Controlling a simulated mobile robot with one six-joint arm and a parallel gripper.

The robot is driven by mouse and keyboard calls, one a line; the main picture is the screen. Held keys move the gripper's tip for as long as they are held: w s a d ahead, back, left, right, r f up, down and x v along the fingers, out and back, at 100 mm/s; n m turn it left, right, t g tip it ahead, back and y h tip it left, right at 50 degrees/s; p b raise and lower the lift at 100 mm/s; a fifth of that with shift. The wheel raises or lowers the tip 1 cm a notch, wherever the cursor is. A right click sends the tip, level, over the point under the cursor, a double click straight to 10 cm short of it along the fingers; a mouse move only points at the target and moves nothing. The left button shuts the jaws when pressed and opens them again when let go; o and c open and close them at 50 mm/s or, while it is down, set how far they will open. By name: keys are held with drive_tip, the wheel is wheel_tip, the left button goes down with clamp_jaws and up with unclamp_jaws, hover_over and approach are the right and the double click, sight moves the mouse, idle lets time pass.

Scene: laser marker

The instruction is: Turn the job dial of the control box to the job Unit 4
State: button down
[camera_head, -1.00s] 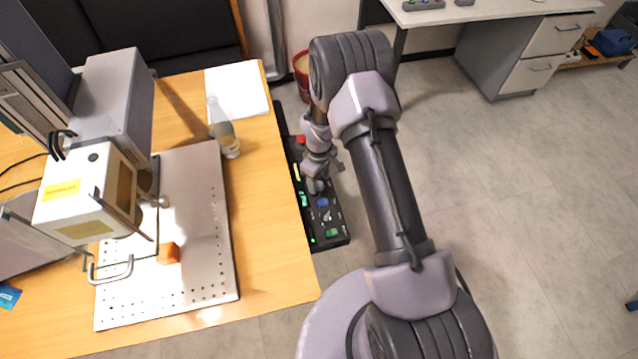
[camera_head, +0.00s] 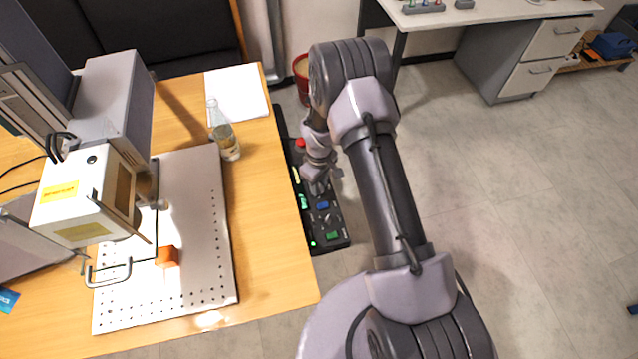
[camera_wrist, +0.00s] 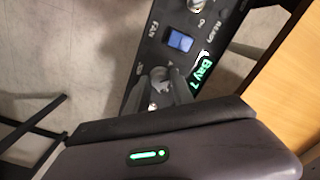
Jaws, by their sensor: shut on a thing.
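The black control box (camera_head: 326,236) runs along the table's right edge, with coloured buttons and small lit displays. In the wrist view the box (camera_wrist: 150,52) has a green display (camera_wrist: 203,74) reading "Bay 7", a blue FAN button (camera_wrist: 180,41) and a lamp marked READY. My gripper (camera_head: 318,190) is down at the box. In the wrist view its fingertips (camera_wrist: 165,88) are closed on the grey job dial (camera_wrist: 159,74), near the "JOB" lettering. The fingers hide much of the dial, so its pointer direction cannot be told.
The wooden table (camera_head: 272,270) left of the box holds a perforated plate (camera_head: 205,270), a white laser head (camera_head: 85,195), an orange block (camera_head: 167,256), a glass bottle (camera_head: 226,142) and white paper (camera_head: 237,92). A red bin (camera_head: 301,80) stands behind. Floor to the right is clear.

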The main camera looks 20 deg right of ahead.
drive_tip(key=shift+m+b, duration=0.8)
drive_tip(key=shift+m, duration=2)
drive_tip(key=c, duration=1.1)
unclamp_jaws()
wheel_tip(320, 180, up, 18)
drive_tip(key=p, duration=0.5)
drive_tip(key=shift+f+p, duration=0.25)
drive_tip(key=shift+p, duration=0.1)
